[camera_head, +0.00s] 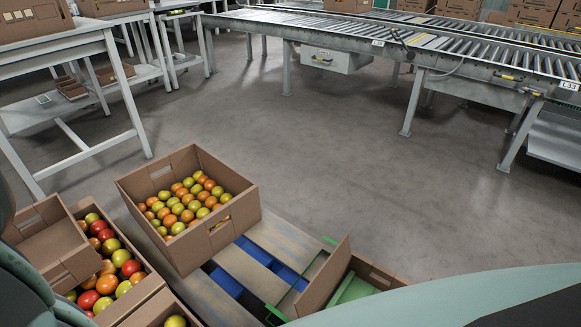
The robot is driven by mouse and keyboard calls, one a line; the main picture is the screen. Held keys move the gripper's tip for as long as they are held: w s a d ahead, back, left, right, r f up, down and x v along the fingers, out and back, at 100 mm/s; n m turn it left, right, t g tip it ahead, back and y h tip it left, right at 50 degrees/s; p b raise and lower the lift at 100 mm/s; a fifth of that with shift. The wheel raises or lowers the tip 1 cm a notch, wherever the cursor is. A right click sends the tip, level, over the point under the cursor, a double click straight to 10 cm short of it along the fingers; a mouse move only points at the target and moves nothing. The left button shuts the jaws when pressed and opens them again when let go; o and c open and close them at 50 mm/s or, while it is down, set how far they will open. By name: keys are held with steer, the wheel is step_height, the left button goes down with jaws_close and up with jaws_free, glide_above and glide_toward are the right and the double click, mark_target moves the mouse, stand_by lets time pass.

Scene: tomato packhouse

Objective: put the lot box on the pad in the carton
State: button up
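A brown carton (232,219) full of green, orange and yellow tomatoes sits near the middle, on or over a pallet. At the lower right, another carton (326,276) shows green surfaces (355,289) inside; its near part is hidden by a pale green shape, so I cannot tell whether a pad lies there. A small, empty-looking brown box (48,243) sits at the left, overlapping a carton of red, orange and green tomatoes (143,291). I cannot tell which box is the lot box. My gripper is not in view.
The pallet (248,272) has pale wooden slats with blue showing in the gaps. A grey table (60,50) stands upper left, with a box on top. Roller conveyors (470,58) on legs cross the upper right. Open concrete floor (340,150) lies between.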

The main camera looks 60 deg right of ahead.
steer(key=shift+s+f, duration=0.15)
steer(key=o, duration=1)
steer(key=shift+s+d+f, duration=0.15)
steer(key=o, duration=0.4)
